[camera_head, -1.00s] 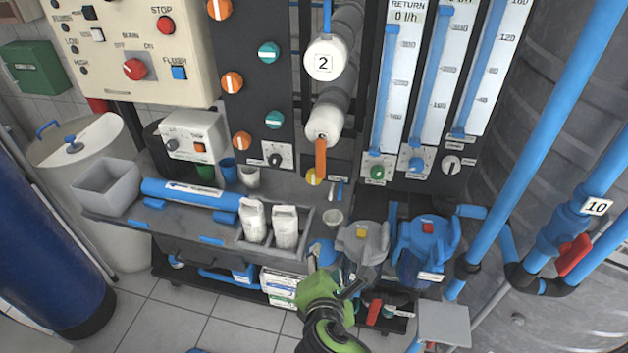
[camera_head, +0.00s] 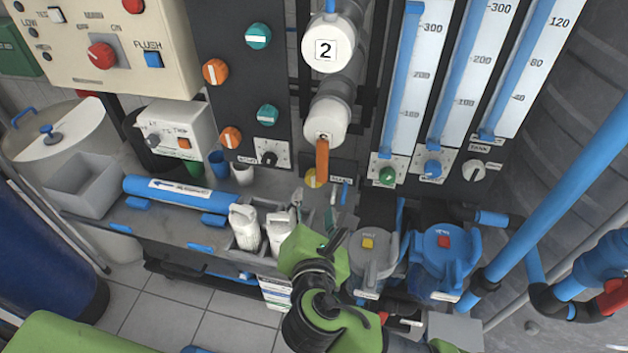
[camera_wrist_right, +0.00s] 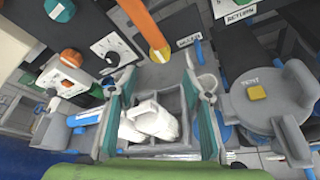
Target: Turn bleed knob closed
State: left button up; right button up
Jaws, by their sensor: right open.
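I cannot read which knob is marked bleed. A yellow knob (camera_head: 312,178) sits low on the dark panel, partly behind an orange lever (camera_head: 322,160) and beside a small label that also shows in the right wrist view (camera_wrist_right: 189,40). A black knob (camera_head: 268,158) on a white scale plate is to its left; in the right wrist view it is upper left (camera_wrist_right: 112,57). My right gripper (camera_wrist_right: 160,70) is open and empty, its fingers apart below the panel and above the bottle tray. In the head view its green body is below the yellow knob. My left gripper is not shown.
White bottles (camera_head: 244,228) stand in a grey tray under my right gripper. A grey filter housing (camera_head: 371,265) and a blue one (camera_head: 442,260) stand close to its right. A blue cylinder (camera_head: 180,190) lies on the bench at left. Flow tubes (camera_head: 405,80) rise at upper right.

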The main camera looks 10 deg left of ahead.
aim_at(314, 182)
jog(key=x, duration=0.9)
jog(key=shift+w+f, duration=0.1)
jog(key=shift+w, duration=0.15)
jog(key=shift+w+a+f, duration=0.15)
jog(key=shift+w, duration=0.2)
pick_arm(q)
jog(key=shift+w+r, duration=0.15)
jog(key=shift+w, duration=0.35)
pick_arm(e)
jog(key=c, duration=1.1)
